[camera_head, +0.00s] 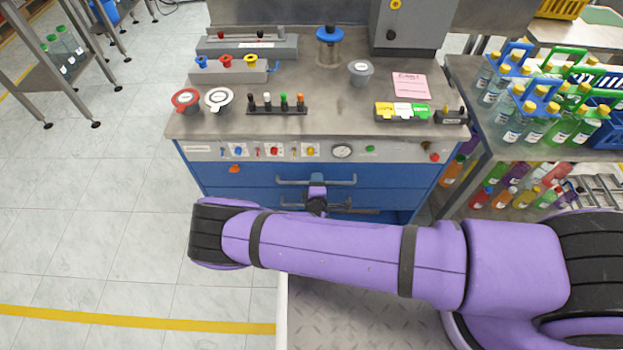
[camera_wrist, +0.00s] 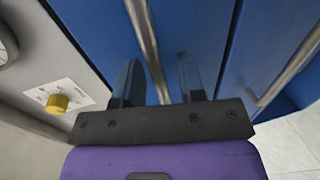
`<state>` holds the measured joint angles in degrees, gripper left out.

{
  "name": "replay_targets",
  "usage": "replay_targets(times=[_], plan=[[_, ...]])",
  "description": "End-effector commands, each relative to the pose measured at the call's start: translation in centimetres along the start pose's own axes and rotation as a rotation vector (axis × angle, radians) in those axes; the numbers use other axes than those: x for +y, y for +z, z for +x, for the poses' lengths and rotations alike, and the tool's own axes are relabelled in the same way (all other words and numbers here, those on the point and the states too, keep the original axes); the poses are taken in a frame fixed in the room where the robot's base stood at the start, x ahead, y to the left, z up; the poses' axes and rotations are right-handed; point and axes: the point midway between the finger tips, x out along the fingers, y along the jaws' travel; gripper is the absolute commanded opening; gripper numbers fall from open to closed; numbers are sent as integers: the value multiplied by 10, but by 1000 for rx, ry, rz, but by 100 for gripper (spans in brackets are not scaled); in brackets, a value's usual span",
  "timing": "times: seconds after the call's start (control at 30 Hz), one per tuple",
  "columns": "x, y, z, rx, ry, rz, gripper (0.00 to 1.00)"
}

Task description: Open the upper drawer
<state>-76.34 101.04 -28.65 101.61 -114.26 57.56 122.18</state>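The upper drawer (camera_head: 262,173) is the top blue front under the control panel; it looks shut, and its front also fills the middle of the wrist view (camera_wrist: 95,30). Its long metal bar handle (camera_head: 290,181) shows in the wrist view (camera_wrist: 147,40) running between my two fingers. My gripper (camera_head: 317,187) is at the middle of this handle. In the wrist view my gripper (camera_wrist: 160,80) is open, with one finger on each side of the bar and visible gaps. My arm hides part of the lower fronts in the head view.
A lower drawer handle (camera_wrist: 283,78) runs parallel to the upper one. The control panel (camera_head: 200,150) with knobs and a gauge is just above the drawer. A bottle rack table (camera_head: 480,150) stands close on the right.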

Motion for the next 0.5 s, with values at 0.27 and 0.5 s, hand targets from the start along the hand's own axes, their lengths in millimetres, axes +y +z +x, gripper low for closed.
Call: replay_targets(times=[0.27,0.5], plan=[[0,0,0,0,0,0,32],[0,0,0,1,0,0,0]])
